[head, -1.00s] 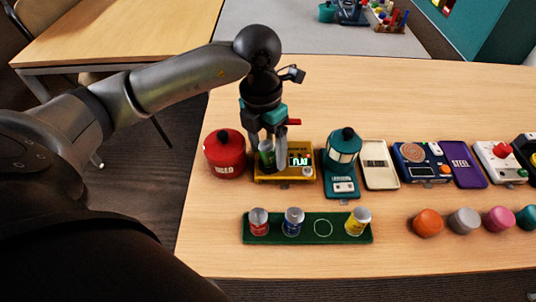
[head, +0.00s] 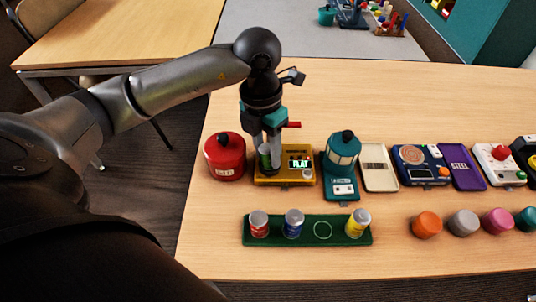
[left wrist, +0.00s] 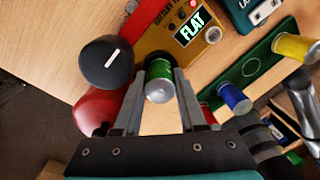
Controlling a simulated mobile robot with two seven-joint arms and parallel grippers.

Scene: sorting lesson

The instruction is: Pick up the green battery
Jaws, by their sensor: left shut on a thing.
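The green battery (head: 264,161) stands at the left end of the yellow battery tester (head: 298,180), partly hidden by the fingers. My left gripper (head: 269,168) points down over it, with its fingers shut on its sides. In the left wrist view the green battery (left wrist: 159,82) shows end-on between the two fingertips (left wrist: 160,75). I cannot tell whether it is clear of the tester. The tester's display reads FLAT. My right gripper is not in view.
A red canister (head: 225,160) stands close left of the tester, and a teal lantern (head: 342,160) stands to its right. In front, a green tray (head: 270,240) holds red, blue and yellow batteries beside one empty ring. Clear tabletop lies in front of the tray.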

